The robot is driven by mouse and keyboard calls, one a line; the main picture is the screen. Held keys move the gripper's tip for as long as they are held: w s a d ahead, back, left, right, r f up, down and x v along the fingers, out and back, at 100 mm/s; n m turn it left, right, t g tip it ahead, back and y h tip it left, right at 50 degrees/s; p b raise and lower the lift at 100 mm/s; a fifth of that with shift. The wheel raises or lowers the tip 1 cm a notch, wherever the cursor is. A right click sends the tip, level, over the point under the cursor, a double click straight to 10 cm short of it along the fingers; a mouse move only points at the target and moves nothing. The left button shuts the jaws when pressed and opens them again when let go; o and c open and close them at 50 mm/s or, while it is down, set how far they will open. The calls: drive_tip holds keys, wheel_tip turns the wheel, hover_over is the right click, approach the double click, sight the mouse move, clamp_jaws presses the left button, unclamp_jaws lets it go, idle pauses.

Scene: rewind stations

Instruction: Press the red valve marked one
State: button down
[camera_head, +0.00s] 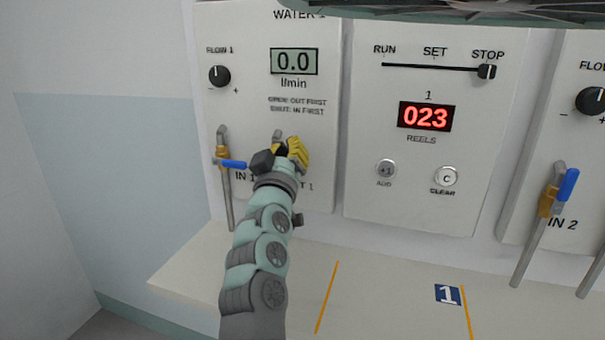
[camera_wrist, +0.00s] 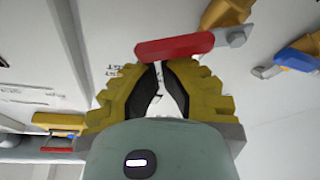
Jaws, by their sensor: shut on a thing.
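The red valve handle (camera_wrist: 172,47) lies across the top of the wrist view, running from my fingertips to a grey stem at its right. My gripper (camera_wrist: 160,68) has its yellow fingers nearly together at the tips, shut on the handle's near edge. In the head view my gripper (camera_head: 296,152) is at the lower right of the WATER 1 panel (camera_head: 240,115). There it hides the red handle and most of the OUT 1 label.
A blue-handled valve (camera_head: 233,164) at IN 1 is just left of my gripper; its handle lies level. A REELS panel (camera_head: 430,180) is to the right, and another blue-handled valve (camera_head: 567,186) stands at IN 2.

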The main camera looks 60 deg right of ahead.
drive_tip(key=f+m+g+b, duration=0.1)
drive_tip(key=m+b, duration=0.1)
drive_tip(key=s+m+g+h+b, duration=0.1)
drive_tip(key=m+b, duration=0.2)
drive_tip(key=s+f+m+g+b, duration=0.1)
drive_tip(key=m+b, duration=0.1)
drive_tip(key=shift+d+f+m+h, duration=0.25)
drive_tip(key=shift+f+m+h, duration=0.05)
drive_tip(key=shift+f+m, duration=0.1)
drive_tip(key=shift+r, duration=0.1)
drive_tip(key=s+a, duration=0.2)
drive_tip(key=a, duration=0.7)
drive_tip(key=shift+s+r+p, duration=0.25)
drive_tip(key=shift+r+p, duration=0.05)
drive_tip(key=shift+p, duration=0.1)
idle(0.3)
idle(0.5)
